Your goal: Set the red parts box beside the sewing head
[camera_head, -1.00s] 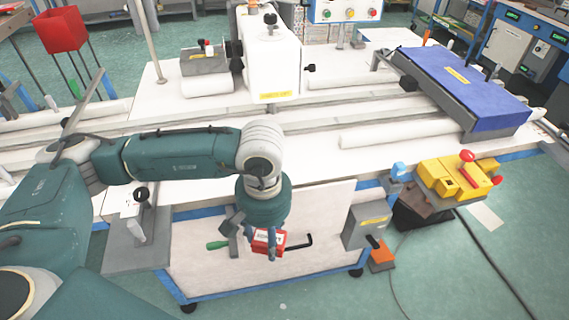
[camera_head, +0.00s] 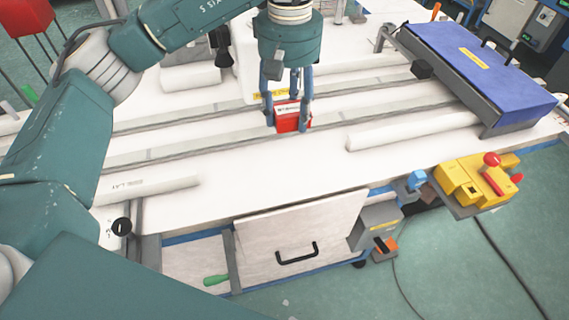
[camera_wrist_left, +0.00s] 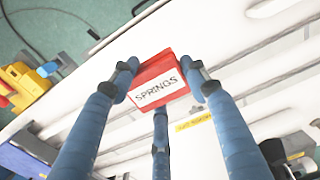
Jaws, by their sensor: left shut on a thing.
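The red parts box (camera_head: 292,117) has a white label, which reads SPRINGS in the left wrist view (camera_wrist_left: 157,82). My left gripper (camera_head: 288,108) is shut on the red box with its blue fingers around it, over the white table top. I cannot tell from these views how high the box is above the surface. The white sewing head (camera_head: 248,75) stands just behind and is mostly hidden by my left arm; the lower edge of its yellow label shows. My right gripper is not in view.
A blue-topped unit (camera_head: 475,70) stands at the right of the table (camera_head: 240,175). White rolls lie on the table, one (camera_head: 410,132) to the right of the box. A yellow device (camera_head: 470,185) sits at the front right edge. The table's front middle is clear.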

